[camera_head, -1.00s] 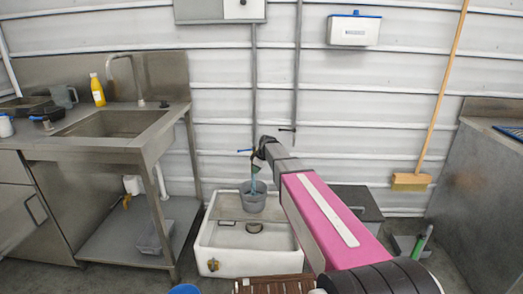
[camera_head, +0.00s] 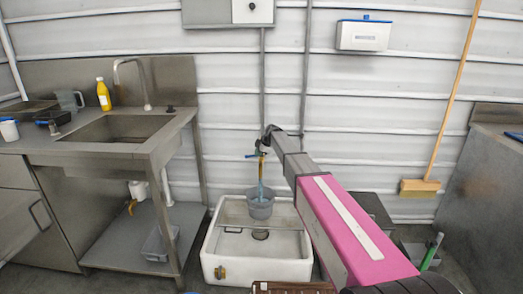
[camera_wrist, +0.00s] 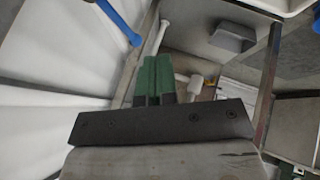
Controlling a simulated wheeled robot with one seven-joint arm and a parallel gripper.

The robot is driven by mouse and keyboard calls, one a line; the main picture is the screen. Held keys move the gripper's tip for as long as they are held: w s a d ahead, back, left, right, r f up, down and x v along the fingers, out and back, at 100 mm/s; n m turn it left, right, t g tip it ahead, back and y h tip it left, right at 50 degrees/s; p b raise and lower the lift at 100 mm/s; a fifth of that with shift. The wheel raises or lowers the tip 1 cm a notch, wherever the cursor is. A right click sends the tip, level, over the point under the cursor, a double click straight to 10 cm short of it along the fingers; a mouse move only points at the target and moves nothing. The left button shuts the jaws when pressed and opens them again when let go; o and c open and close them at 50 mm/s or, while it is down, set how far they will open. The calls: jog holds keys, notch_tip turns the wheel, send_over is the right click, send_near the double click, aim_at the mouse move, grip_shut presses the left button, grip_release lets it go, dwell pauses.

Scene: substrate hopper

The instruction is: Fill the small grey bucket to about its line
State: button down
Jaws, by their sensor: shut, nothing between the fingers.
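The small grey bucket (camera_head: 260,208) stands upright at the back of a white basin (camera_head: 222,262), below a wall tap (camera_head: 263,168). A bluish stream (camera_head: 261,189) runs from the tap down into the bucket. The bucket's line and its water level are too small to make out. The tap's blue handle (camera_head: 251,156) sticks out to the left. My gripper (camera_head: 269,138) is just above the tap, apart from the bucket. In the wrist view its green fingers (camera_wrist: 155,78) are shut together and empty. A blue bar (camera_wrist: 119,22) shows beyond them at upper left.
A steel sink bench (camera_head: 150,150) stands on the left, with a yellow bottle (camera_head: 103,94) on it. A broom (camera_head: 420,186) leans on the wall at right, beside a grey counter (camera_head: 475,190). A wooden slatted piece (camera_head: 293,287) lies in front of the basin.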

jog(key=w+a+f, duration=0.3)
jog(key=w+f, duration=0.1)
jog(key=w, duration=0.1)
jog(key=shift+a+f, duration=0.25)
jog(key=shift+f, duration=0.05)
